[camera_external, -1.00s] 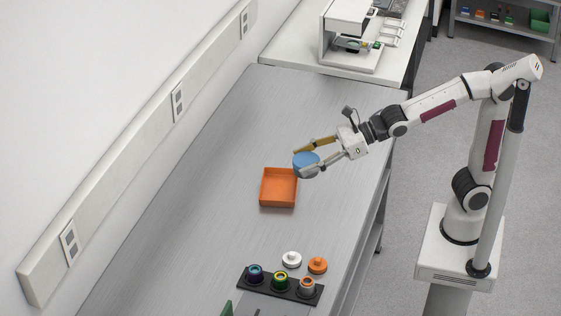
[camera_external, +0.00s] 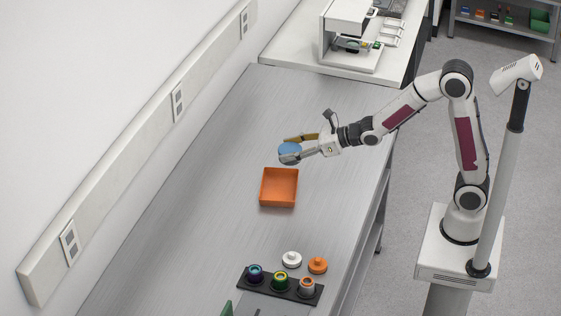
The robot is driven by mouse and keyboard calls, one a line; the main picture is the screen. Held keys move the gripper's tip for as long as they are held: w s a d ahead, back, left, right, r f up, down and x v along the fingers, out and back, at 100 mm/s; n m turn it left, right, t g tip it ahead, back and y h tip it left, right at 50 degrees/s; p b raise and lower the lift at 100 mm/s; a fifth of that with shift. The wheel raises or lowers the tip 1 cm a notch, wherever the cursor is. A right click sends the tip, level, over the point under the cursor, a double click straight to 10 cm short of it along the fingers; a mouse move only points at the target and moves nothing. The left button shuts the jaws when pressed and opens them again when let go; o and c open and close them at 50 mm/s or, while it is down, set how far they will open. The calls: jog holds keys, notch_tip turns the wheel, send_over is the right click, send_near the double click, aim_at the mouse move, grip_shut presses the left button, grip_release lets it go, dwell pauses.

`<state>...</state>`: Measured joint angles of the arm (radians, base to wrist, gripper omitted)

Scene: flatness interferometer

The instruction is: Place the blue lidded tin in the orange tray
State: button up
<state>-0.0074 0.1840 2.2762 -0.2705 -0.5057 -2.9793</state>
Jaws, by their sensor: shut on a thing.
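The blue lidded tin (camera_external: 289,151) is a round blue thing held between the fingers of my gripper (camera_external: 294,149). My gripper is shut on it, and one finger hides part of its side. The orange tray (camera_external: 279,202) is a square, shallow, open box on the grey metal table, and it looks empty. In the picture, the tin shows just above the tray's far edge and apart from it. I cannot tell its exact height above the table.
A black holder (camera_external: 279,286) with several coloured round pieces stands at the near end. A white lid (camera_external: 291,259) and an orange lid (camera_external: 317,265) lie beside it. A white instrument (camera_external: 347,40) stands on the far bench. The table left of the tray is clear.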

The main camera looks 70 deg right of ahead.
jog(key=d+f+m+h, duration=0.2)
jog(key=d+f, duration=0.5)
jog(key=d, duration=0.5)
notch_tip(320, 180, up, 2)
jog(key=n+g+y, duration=0.4)
jog(key=n+y, duration=0.5)
jog(key=y, duration=0.1)
send_over(280, 190)
jog(key=shift+w, duration=0.1)
jog(key=shift+f+h, duration=0.1)
jog(key=shift+h, duration=0.2)
jog(key=shift+f, duration=3.05)
